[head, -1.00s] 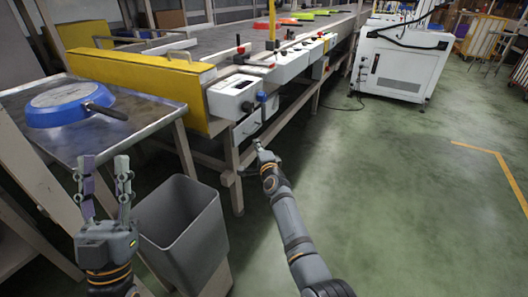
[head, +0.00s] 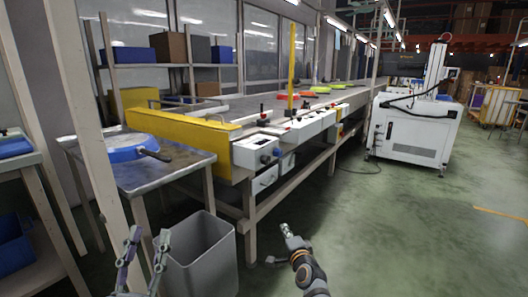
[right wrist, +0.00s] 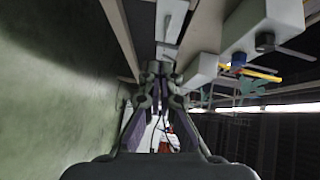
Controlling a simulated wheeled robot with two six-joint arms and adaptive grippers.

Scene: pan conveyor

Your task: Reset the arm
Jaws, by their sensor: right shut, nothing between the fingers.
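My right gripper (head: 288,230) shows in the head view in front of the conveyor, low over the green floor. In the right wrist view, its fingertips (right wrist: 160,70) meet with nothing between them. My left gripper (head: 146,246) is at the lower left of the head view, fingers upright and spread apart, with nothing between them. It is just left of a grey bin, and its wrist is cut off by the bottom edge.
A blue pan (head: 135,153) lies on the metal side table (head: 185,168). The grey bin (head: 205,262) stands before it. The conveyor (head: 235,108) carries several coloured pans. A white machine (head: 412,135) stands at right. Floor (head: 400,235) at lower right is clear.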

